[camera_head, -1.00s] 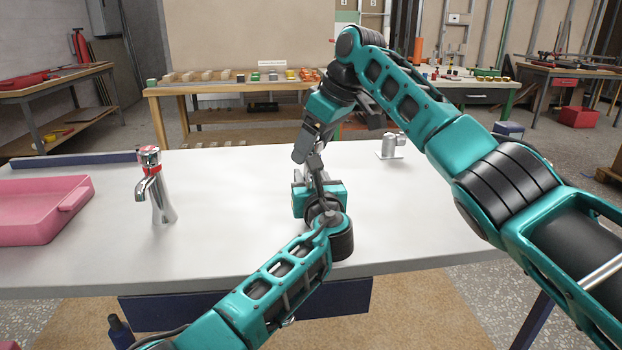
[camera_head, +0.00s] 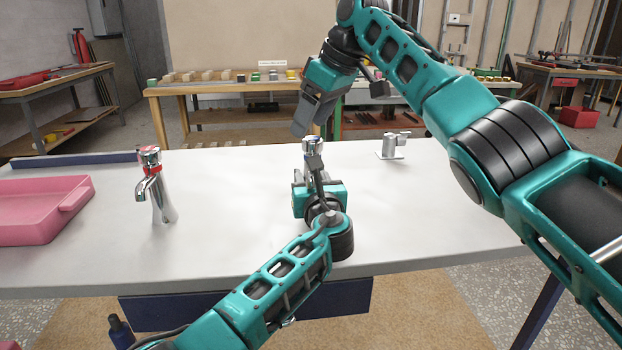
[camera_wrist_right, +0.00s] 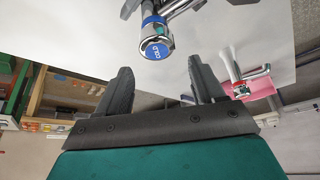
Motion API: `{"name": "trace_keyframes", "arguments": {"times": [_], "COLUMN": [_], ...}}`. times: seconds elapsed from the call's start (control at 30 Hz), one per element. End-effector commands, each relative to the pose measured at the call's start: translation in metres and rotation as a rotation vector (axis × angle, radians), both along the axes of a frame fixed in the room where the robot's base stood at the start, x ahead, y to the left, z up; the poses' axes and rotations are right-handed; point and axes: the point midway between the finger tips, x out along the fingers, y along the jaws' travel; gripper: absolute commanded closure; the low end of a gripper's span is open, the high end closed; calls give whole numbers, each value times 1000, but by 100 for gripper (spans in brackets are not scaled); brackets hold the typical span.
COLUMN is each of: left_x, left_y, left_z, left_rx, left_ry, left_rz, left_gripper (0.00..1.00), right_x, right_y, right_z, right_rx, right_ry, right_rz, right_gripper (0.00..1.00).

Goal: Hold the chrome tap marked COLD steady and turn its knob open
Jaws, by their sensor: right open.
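The chrome tap marked COLD (camera_head: 312,147) stands at the middle of the white counter, its lower part largely hidden by my left arm. Its knob, with a blue band and a blue COLD disc (camera_wrist_right: 156,49), shows in the right wrist view. My left gripper (camera_head: 316,172) is at the tap's body from the near side; I cannot tell whether its fingers are closed on it. My right gripper (camera_head: 302,127) is open and empty above and just behind the knob. In the right wrist view its two fingers (camera_wrist_right: 158,75) are spread, with the knob beyond them.
A red-marked chrome tap (camera_head: 155,185) stands to the left, near a pink tray (camera_head: 40,212). A grey metal fitting (camera_head: 391,147) stands on the counter (camera_head: 235,220) at the back right. The counter is clear between the red-marked tap and my left arm.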

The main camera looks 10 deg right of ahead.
Motion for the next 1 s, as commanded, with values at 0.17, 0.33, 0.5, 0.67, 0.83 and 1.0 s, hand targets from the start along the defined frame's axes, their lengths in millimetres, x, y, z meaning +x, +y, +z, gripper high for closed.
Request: {"name": "trace_keyframes", "arguments": {"times": [0.17,0.33,0.5,0.67,0.83,1.0], "left_x": [0,0,0,0,0,0], "left_y": [2,2,2,2,2,1], "left_z": [-2,-2,-2,-2,-2,-2], "left_rx": [3,3,3,3,3,3], "left_ry": [3,3,3,3,3,3], "left_rz": [4,3,3,3,3,3], "left_gripper": [94,94,94,94,94,94], "right_x": [0,0,-1,-2,-1,-1], "right_y": [0,-1,-1,-1,-1,-2], "right_z": [5,20,33,38,26,2], "right_rx": [-5,-11,-4,5,5,5], "right_ry": [2,5,0,-4,-4,-2], "right_rz": [-55,-237,-410,-491,-504,-503], "right_gripper": [32,32,32,32,32,32]}}
